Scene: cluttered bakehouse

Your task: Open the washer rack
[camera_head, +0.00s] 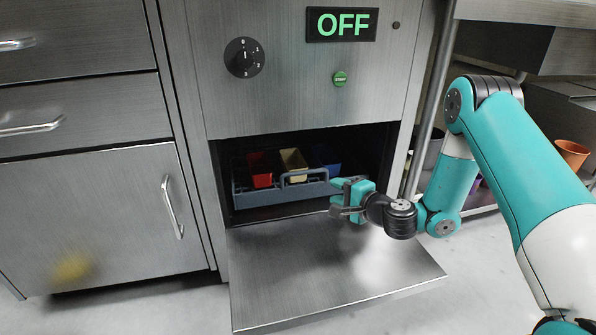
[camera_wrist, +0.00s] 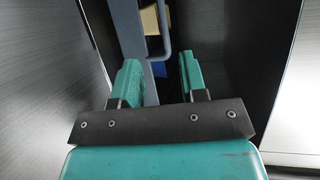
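The washer rack (camera_head: 245,196) is a blue-grey tray inside the washer's dark opening, with a raised loop handle (camera_head: 305,172) on its front. It holds red, tan and blue containers. My gripper (camera_head: 338,196) is just in front of the rack's right part, to the right of the handle. In the wrist view, my gripper (camera_wrist: 158,75) has its two teal fingers apart with nothing held between them. The rack (camera_wrist: 128,30) and its handle (camera_wrist: 164,50) lie just beyond the fingertips. I cannot tell whether a finger touches the rack.
The washer door (camera_head: 330,265) is folded down flat below the opening. Metal drawers and a cupboard (camera_head: 95,220) stand at left. A shelf with an orange pot (camera_head: 572,153) is at right.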

